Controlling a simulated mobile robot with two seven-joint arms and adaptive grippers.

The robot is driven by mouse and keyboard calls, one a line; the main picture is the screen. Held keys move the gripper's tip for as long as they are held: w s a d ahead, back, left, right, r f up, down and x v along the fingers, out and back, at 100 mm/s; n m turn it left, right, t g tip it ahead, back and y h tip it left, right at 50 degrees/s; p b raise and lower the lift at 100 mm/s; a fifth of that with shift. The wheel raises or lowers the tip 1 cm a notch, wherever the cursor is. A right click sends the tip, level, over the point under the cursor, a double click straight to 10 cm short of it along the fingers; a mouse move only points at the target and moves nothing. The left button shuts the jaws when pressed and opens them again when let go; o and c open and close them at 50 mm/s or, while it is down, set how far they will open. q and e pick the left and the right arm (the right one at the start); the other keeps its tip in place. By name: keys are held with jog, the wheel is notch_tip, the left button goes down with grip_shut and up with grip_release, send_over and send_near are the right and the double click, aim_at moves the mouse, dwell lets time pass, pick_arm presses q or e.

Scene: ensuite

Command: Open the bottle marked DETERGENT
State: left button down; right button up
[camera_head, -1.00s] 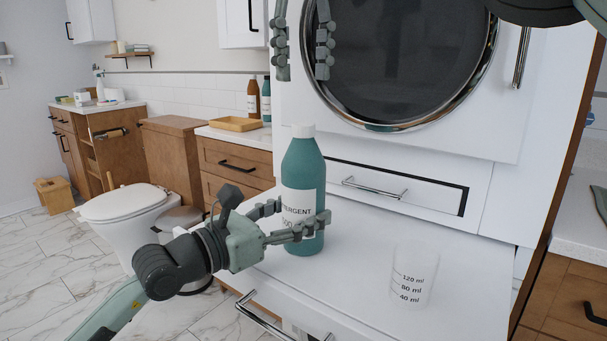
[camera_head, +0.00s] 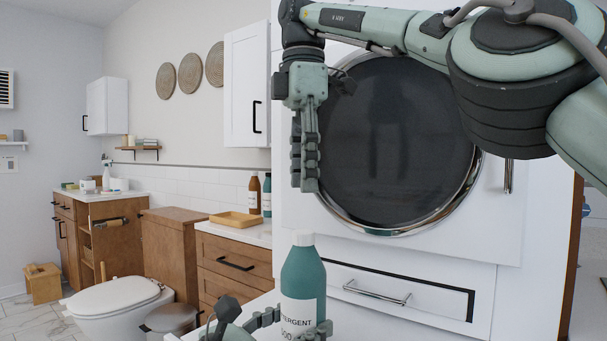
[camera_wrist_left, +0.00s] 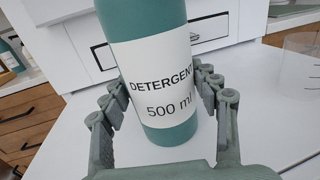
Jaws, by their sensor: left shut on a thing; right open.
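The teal bottle marked DETERGENT (camera_head: 302,276) stands upright with its white cap (camera_head: 304,239) on. It also shows in the left wrist view (camera_wrist_left: 152,22), standing on a white surface (camera_wrist_left: 65,150), with its label reading 500 ml. My left gripper (camera_head: 290,323) is shut around the lower part of the bottle, fingers on both sides of the label; it also shows in the left wrist view (camera_wrist_left: 163,95). My right gripper (camera_head: 306,185) is open and empty, pointing down above the cap and apart from it. The cap is out of frame in the left wrist view.
The washer's round door (camera_head: 395,140) and a drawer with a metal handle (camera_head: 376,292) are behind the bottle. A clear measuring cup (camera_wrist_left: 298,68) stands to the right in the wrist view. A toilet (camera_head: 115,300) and a wooden cabinet (camera_head: 235,262) are at left.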

aim_at(303, 231)
jog(key=m, duration=0.4)
jog(key=shift+m, duration=0.3)
jog(key=shift+f+m, duration=0.2)
jog(key=shift+m, duration=0.2)
jog(key=shift+f, duration=3.85)
jog(key=shift+c, duration=0.5)
